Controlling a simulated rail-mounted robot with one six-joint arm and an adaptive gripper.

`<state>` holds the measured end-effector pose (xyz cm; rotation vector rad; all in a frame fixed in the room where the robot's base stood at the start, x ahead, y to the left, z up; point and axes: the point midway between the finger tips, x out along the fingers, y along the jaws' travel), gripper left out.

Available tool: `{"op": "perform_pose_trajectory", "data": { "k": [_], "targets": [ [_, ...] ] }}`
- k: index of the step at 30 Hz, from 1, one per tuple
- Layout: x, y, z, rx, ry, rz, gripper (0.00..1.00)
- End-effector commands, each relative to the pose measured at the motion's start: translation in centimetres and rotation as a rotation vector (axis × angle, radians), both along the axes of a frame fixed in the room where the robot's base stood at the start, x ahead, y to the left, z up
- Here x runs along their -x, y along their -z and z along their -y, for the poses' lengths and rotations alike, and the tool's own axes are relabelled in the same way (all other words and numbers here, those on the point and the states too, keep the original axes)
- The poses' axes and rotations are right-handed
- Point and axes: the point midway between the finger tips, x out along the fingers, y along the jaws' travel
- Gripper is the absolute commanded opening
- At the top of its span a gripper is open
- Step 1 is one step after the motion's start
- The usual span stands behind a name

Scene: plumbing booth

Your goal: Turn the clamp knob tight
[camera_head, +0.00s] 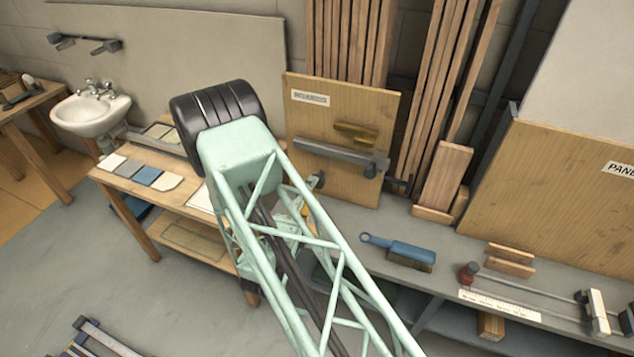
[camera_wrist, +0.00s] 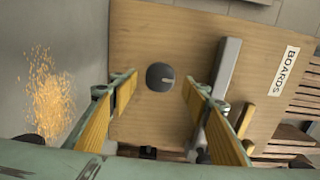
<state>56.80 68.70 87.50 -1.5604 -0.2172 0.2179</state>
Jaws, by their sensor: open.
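In the wrist view a dark round knob (camera_wrist: 160,77) with a short light mark on its right side shows face-on before the wooden BOARDS panel (camera_wrist: 145,40). My gripper (camera_wrist: 158,86) is open, with its yellow-padded fingers to the left and right of the knob's lower part in the picture. Gaps show on both sides, and nothing is held. I cannot tell how far the fingertips are from the knob in depth. A grey bar (camera_wrist: 228,70) lies right of the knob. In the head view my arm covers most of the gripper, and I cannot make out the knob there.
In the head view a grey bar (camera_head: 330,155) and a brass-coloured piece (camera_head: 356,132) are on the BOARDS panel (camera_head: 318,120). A blue-handled brush (camera_head: 398,250) and a red-ended bar clamp (camera_head: 540,297) lie on the grey bench. Orange shavings (camera_wrist: 46,93) lie at left in the wrist view.

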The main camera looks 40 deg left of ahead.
Motion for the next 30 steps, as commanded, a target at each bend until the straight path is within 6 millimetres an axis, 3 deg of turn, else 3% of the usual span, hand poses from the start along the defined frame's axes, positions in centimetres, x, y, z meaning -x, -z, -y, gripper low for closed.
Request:
{"op": "perform_pose_trajectory", "data": {
  "k": [6,13,27,30],
  "targets": [
    [-2.7,0.0,-0.7,-0.001,0.001,0.001,0.43],
    [-4.6,0.0,-1.3,0.000,0.001,0.000,0.43],
    [-5.2,0.0,-1.5,0.000,0.000,0.001,0.43],
    [-5.2,0.0,-1.5,0.000,0.000,0.001,0.35]
  ]
}}
